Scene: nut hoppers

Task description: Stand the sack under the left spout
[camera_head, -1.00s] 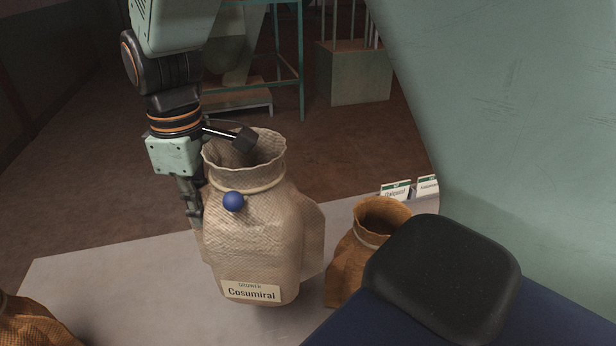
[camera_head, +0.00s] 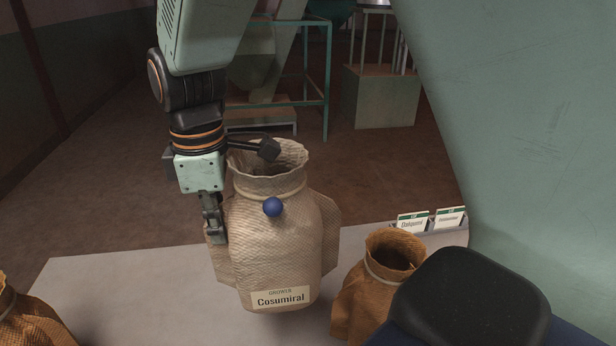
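The pale woven sack (camera_head: 275,245), labelled "Cosumiral", is upright in the middle of the camera_head view. Its mouth is open, and a blue ball (camera_head: 272,207) sits at its neck tie. I cannot make out the left spout.
A brown sack (camera_head: 360,300) stands close on the right, and another (camera_head: 30,322) is at the lower left. Small cards (camera_head: 412,222) stand at the table's far edge. A large pale green surface (camera_head: 530,110) and a black pad (camera_head: 472,300) crowd the right.

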